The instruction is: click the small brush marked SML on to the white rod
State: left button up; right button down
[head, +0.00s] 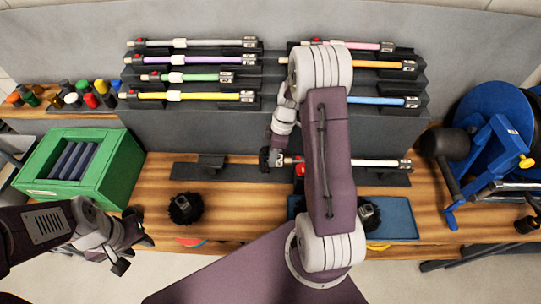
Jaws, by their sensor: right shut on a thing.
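The white rod (380,163) lies level along the dark holder strip on the bench. Its middle is hidden behind my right arm, and red shows near its left end. My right gripper (272,154) is at that left end, shut on a small dark thing that looks like the small brush (266,160); its marking cannot be read, and I cannot tell whether it touches the rod. Two larger black round brushes sit on the bench, one at left (185,208) and one on the blue mat (368,214), partly behind my arm. My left gripper (134,254) is open and empty at the front left.
Racks behind hold several coloured rods (195,96). A green box (118,163) and small coloured bottles (90,100) stand at left. A blue reel (490,130) stands at right. The blue mat (402,220) lies at the bench front. The holder strip's left part (235,173) is bare.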

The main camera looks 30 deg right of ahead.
jog(key=shift+s+d, duration=0.35)
jog(key=shift+d, duration=0.2)
jog(key=shift+s+d, duration=0.3)
jog(key=shift+d, duration=0.25)
dwell(0.3)
jog(key=c, duration=1)
grip_release()
jog(key=v, duration=0.9)
jog(key=shift+r+b, duration=0.1)
jog(key=shift+b, duration=0.25)
